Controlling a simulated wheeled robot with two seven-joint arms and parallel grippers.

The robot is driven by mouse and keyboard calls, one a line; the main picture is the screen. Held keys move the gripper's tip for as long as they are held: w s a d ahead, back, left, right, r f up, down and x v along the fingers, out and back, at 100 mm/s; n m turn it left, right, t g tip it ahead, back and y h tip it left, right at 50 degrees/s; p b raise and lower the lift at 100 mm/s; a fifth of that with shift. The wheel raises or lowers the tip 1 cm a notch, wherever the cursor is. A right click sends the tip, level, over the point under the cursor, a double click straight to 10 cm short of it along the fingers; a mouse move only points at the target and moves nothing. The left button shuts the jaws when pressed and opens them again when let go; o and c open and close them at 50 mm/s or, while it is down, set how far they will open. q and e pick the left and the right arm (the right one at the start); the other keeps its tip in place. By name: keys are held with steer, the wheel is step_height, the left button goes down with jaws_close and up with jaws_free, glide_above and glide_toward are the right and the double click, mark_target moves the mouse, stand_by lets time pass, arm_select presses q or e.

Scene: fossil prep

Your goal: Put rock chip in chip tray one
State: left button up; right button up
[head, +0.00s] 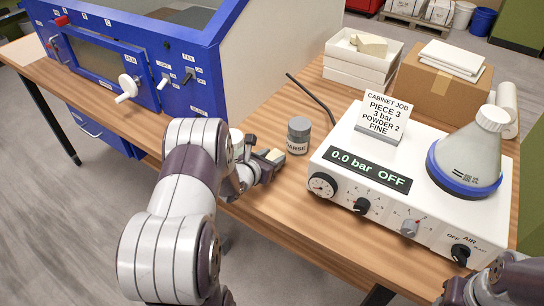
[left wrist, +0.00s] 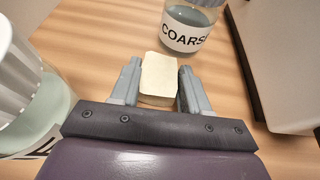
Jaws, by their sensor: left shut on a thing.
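My left gripper (head: 262,164) is shut on a pale cream block, which looks like the rock chip (head: 271,155). In the left wrist view the block (left wrist: 158,76) sits between the two grey fingers of the gripper (left wrist: 155,88), just above the wooden table. A stack of white trays (head: 352,77) stands at the back of the table, and another pale piece (head: 370,44) lies in the top one. I cannot read any tray label, so I cannot tell which is chip tray one. My right gripper is out of sight; only part of that arm shows at the lower right.
A jar marked COARSE (head: 299,136) stands just beyond the held block. Another white-lidded jar (left wrist: 22,100) is close on the left. The white control unit (head: 330,164) with a flask (head: 468,155) fills the right. A blue cabinet (head: 190,75) stands left; a dark hose (head: 312,95) lies behind.

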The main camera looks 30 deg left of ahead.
arm_select(q)
steer(key=shift+w+f, duration=0.2)
steer(key=shift+s, duration=0.15)
